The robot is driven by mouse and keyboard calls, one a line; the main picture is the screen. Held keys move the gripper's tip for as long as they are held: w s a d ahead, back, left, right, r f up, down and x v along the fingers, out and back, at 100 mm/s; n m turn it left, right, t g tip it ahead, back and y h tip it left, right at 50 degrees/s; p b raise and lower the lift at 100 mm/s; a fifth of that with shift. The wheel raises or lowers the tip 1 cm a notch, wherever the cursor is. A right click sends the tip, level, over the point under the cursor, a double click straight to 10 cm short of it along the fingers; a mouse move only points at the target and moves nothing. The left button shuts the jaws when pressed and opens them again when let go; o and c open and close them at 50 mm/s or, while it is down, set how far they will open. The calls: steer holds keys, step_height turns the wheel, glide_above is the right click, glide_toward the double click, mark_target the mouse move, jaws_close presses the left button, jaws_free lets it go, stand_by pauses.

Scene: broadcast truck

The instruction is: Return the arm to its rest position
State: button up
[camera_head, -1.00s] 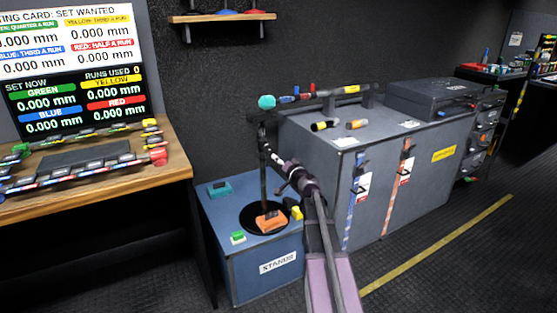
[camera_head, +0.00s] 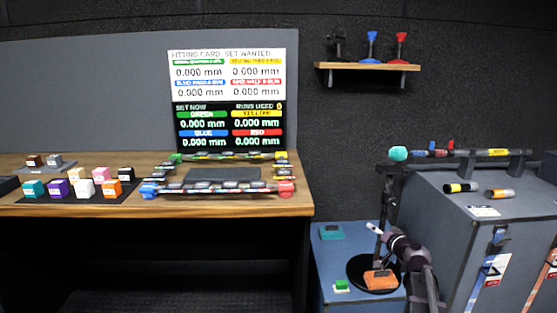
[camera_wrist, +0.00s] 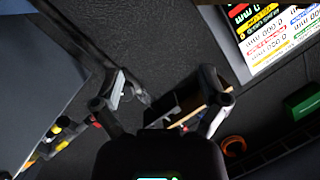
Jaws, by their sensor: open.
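My gripper (camera_wrist: 166,95) is open in the wrist view, its two fingers spread with nothing between them. In the head view my gripper (camera_head: 374,229) and arm show at the lower right, raised above the blue stand cabinet (camera_head: 335,262). The gripper is close in front of a dark upright post (camera_head: 388,205) there; whether they touch cannot be told.
A wooden desk (camera_head: 70,208) with colored blocks and a display (camera_head: 229,100) stands at left. A grey cabinet (camera_head: 440,215) is at right. A wall shelf (camera_head: 367,67) holds stands. Dark floor lies under the desk.

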steer(key=s+a+f+n+g+y, duration=0.1)
steer(key=s+a+f+n+g, duration=0.1)
steer(key=s+a+f+g, duration=0.45)
steer(key=s+a+f+n+g, duration=0.2)
steer(key=s+a+f, duration=0.3)
steer(key=a, duration=0.5)
steer(key=s+f+g+h, duration=0.2)
steer(key=s+g+h, duration=0.15)
steer(key=s, duration=0.45)
steer(key=s+f+g+h, duration=0.2)
steer(key=s+g, duration=0.2)
steer(key=s, duration=0.4)
step_height(320, 180, up, 30)
steer(key=p, duration=2.9)
steer(key=shift+a+f+t+p, duration=0.15)
steer(key=shift+a+t+p, duration=0.2)
steer(key=shift+a, duration=0.1)
